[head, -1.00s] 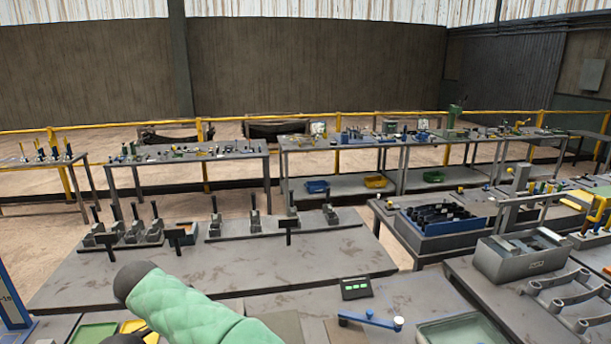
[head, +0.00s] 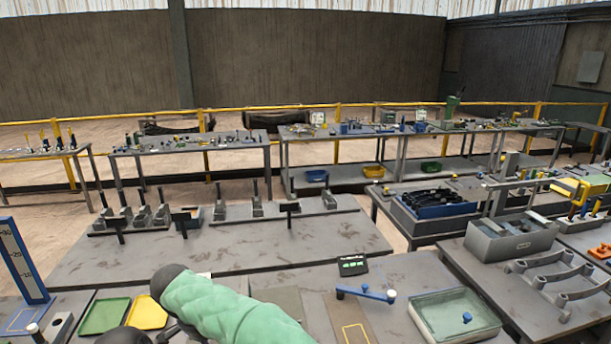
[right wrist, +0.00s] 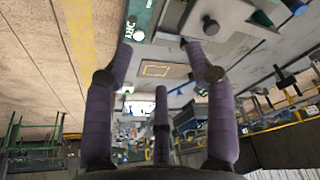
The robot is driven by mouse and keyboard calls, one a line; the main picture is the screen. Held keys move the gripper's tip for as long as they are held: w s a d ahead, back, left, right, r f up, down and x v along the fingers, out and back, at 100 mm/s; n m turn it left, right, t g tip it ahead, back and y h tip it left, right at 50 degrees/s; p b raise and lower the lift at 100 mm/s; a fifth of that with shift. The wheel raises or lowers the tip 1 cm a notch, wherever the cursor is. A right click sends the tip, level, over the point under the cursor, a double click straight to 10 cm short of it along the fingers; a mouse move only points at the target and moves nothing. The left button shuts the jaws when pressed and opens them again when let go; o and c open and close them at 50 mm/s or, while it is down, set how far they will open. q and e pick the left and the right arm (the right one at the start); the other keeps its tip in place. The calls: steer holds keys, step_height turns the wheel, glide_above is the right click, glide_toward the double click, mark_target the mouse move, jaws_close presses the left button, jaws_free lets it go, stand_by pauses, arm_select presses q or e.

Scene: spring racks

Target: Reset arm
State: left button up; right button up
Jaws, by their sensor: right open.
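My right gripper (right wrist: 158,75) shows in the right wrist view with its purple padded fingers spread apart. It is open, and nothing is between the fingertips. A bench surface with a yellow-outlined rectangle (right wrist: 155,70) shows beyond the fingers. In the head view, one of my arm links in a green padded sleeve crosses the lower middle, with a dark rounded joint at its upper end. No gripper fingers are clear in the head view, and my left gripper does not show.
The near bench carries a green tray (head: 104,316), a yellow tray (head: 147,312), a small display (head: 352,265), a blue lever (head: 365,293) and a pale green tray (head: 428,317). Behind is a bench with black-handled clamps (head: 145,216). A grey box (head: 510,238) stands at right.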

steer(key=s+d+f+n+g+y, duration=0.1)
steer(key=d+f, duration=0.4)
steer(key=f, duration=0.4)
steer(key=s+d+f+n+g+y, duration=0.1)
steer(key=d+f+g, duration=0.1)
steer(key=d+f, duration=0.6)
steer(key=s+d+f+n+g+y, duration=0.1)
steer(key=d+f+y, duration=0.15)
steer(key=f, duration=0.85)
steer(key=s+d+f+y, duration=0.1)
steer(key=s+d+f, duration=0.35)
steer(key=s, duration=0.25)
steer(key=s+d+f+t, duration=0.1)
steer(key=s+d+f, duration=0.2)
steer(key=s+d, duration=0.4)
steer(key=s+d+f+y, duration=0.1)
steer(key=s+d+f, duration=0.35)
steer(key=s, duration=0.35)
step_height(320, 180, down, 8)
steer(key=w+a+b, duration=0.1)
steer(key=w+b, duration=0.1)
steer(key=b, duration=0.8)
steer(key=shift+a, duration=0.2)
steer(key=shift+h, duration=0.25)
